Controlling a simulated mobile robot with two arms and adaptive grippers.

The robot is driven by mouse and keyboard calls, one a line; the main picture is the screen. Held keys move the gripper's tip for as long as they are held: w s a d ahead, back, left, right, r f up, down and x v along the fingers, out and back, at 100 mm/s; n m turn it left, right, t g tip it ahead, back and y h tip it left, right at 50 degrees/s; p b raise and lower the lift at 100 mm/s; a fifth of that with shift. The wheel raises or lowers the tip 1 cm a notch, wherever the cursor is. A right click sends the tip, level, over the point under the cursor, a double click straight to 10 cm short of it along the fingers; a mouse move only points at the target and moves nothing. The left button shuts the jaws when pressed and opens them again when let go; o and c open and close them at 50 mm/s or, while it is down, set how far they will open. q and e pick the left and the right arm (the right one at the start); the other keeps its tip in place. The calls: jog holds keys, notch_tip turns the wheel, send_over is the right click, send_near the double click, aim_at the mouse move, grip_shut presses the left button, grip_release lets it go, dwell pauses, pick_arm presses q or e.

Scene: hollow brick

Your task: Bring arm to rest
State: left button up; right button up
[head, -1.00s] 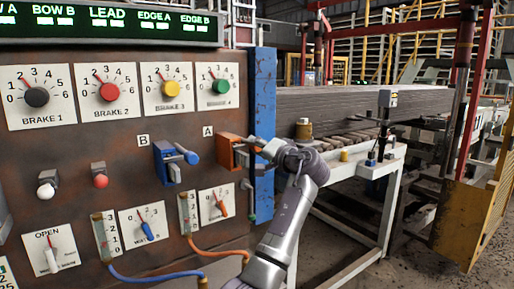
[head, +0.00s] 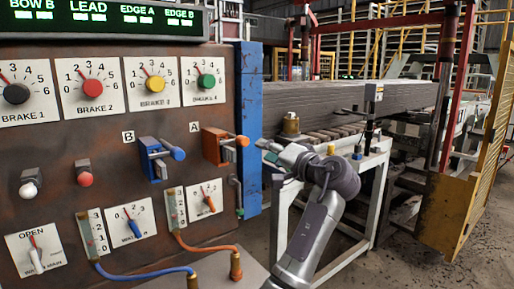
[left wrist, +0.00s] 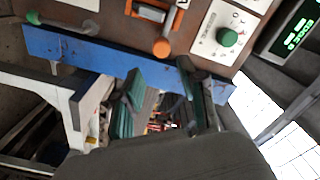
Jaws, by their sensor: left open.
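My left arm (head: 318,215) rises from the bottom, right of the control panel. Its gripper (head: 272,152) points left towards the panel, in front of the machine beside it. In the left wrist view the gripper's two teal-padded fingers (left wrist: 165,98) are apart with nothing between them. The orange lever A (head: 217,147) is on the panel just left of the gripper, with a visible gap in the head view. It also shows in the left wrist view (left wrist: 150,14), beyond the fingers. My right gripper is not in view.
The rusty panel (head: 105,150) carries several dials, the blue lever B (head: 150,160) and hoses. A blue post (head: 249,120) edges it. A white-framed roller table (head: 372,190) with a large dark beam (head: 340,105) stands right. A yellow gate (head: 460,215) is farther right.

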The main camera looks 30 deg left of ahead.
pick_arm(q)
jog(key=shift+s+d, duration=0.25)
jog(key=shift+d, duration=0.3)
